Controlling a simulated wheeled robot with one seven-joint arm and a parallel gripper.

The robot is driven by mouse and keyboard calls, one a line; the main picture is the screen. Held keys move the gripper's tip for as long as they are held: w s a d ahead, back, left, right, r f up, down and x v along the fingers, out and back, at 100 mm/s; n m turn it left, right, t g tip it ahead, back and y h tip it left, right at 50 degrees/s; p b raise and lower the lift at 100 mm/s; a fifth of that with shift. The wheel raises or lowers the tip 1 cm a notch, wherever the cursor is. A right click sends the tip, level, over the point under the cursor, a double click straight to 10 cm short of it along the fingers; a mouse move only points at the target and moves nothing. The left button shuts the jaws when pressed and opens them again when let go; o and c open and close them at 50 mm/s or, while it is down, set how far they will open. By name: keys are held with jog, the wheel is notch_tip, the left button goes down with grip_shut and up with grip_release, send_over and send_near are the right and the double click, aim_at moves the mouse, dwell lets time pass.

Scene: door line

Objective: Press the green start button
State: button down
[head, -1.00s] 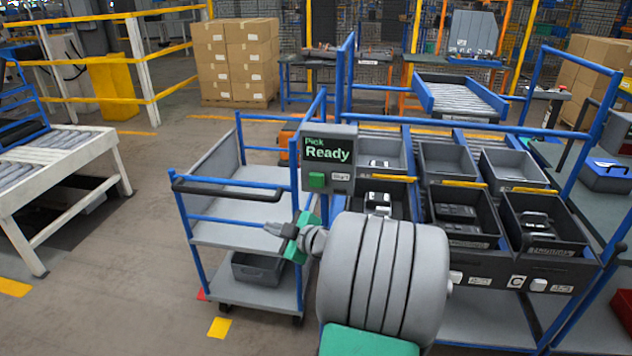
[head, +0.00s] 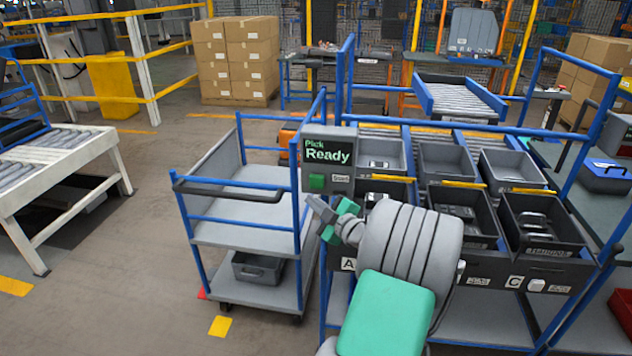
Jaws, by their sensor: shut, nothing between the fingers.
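The green start button (head: 317,181) sits on a grey panel (head: 329,160) under a small screen reading "Pick Ready". The panel is fixed to the blue rack frame. My gripper (head: 311,203) is shut and empty, its tip pointing left and up. In the picture the tip is just below the button, with a small gap between them. I cannot tell the depth between the tip and the panel. The button's face is not covered by my arm.
A blue-framed cart (head: 242,210) stands to the left of the rack. Dark bins (head: 545,235) with parts fill the rack to the right, and my arm hides part of them. A white roller conveyor (head: 55,160) is at the far left, with open floor between.

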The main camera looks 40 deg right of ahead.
aim_at(311, 184)
jog(key=shift+w+d+b, duration=0.4)
jog(key=shift+w+d, duration=0.35)
jog(key=shift+d, duration=0.2)
jog(key=shift+w+d+b, duration=0.4)
jog(key=shift+w+d, duration=0.3)
jog(key=shift+d, duration=0.25)
jog(key=shift+w+d+f+b, duration=0.15)
jog(key=shift+w+d+b, duration=0.05)
jog(key=shift+b, duration=0.55)
jog(key=shift+d, duration=0.1)
jog(key=shift+w+d+b, duration=0.4)
jog(key=shift+d+b, duration=0.05)
jog(key=shift+b, duration=0.25)
dwell(0.7)
dwell(0.3)
jog(key=shift+s+a+b, duration=0.6)
jog(key=shift+a+b, duration=0.1)
jog(key=shift+a, duration=0.05)
jog(key=shift+a, duration=0.1)
